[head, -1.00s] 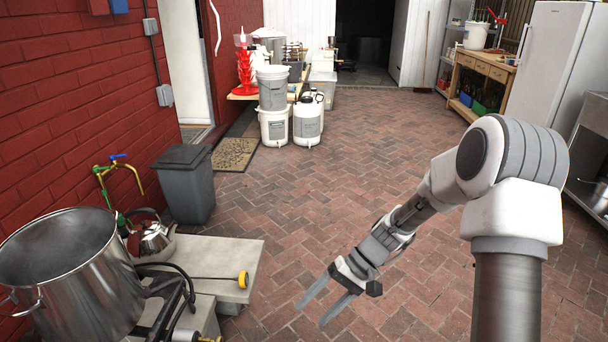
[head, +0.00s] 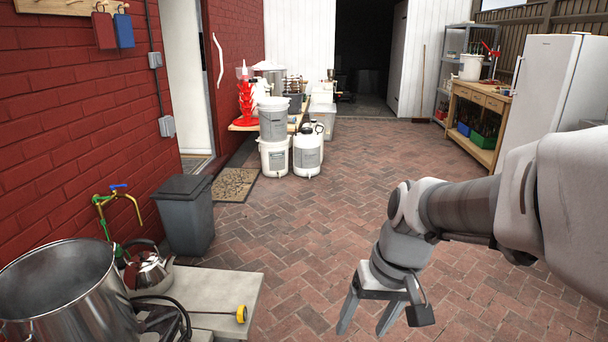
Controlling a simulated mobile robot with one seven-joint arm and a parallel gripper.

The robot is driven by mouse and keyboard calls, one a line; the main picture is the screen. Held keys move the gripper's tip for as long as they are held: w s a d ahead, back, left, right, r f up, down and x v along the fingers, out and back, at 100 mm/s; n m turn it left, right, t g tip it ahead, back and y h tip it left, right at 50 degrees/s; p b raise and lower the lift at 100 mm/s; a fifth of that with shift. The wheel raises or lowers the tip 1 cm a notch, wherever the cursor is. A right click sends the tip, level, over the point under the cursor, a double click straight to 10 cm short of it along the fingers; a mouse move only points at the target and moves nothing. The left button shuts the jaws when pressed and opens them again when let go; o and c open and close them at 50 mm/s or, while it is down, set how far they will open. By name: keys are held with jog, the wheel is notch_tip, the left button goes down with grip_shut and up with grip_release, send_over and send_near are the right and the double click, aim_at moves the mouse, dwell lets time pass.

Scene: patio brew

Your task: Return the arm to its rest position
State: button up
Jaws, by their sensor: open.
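My gripper (head: 368,326) is at the lower right of the head view, above the brick paving. It points down, with its two fingers apart and nothing between them. My arm comes in from the right edge and bends down at the wrist. The gripper touches nothing that I can see.
A large steel pot (head: 62,292) and a kettle (head: 147,268) stand at the lower left by a pale slab (head: 215,290). A grey bin (head: 186,222) is by the red wall. White buckets (head: 274,158), a wooden bench (head: 478,112) and a fridge (head: 548,90) stand further back. The middle paving is clear.

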jog(key=s+d+r+t+h, duration=0.2)
jog(key=s+d+r+t, duration=0.3)
jog(key=s+r, duration=0.35)
notch_tip(320, 180, up, 18)
jog(key=p, duration=2)
jog(key=shift+s+a+r+m, duration=0.2)
jog(key=shift+a+m, duration=0.1)
jog(key=shift+m, duration=0.1)
jog(key=c, duration=0.3)
jog(key=shift+a, duration=0.1)
jog(key=shift+c, duration=0.2)
jog(key=shift+a, duration=0.1)
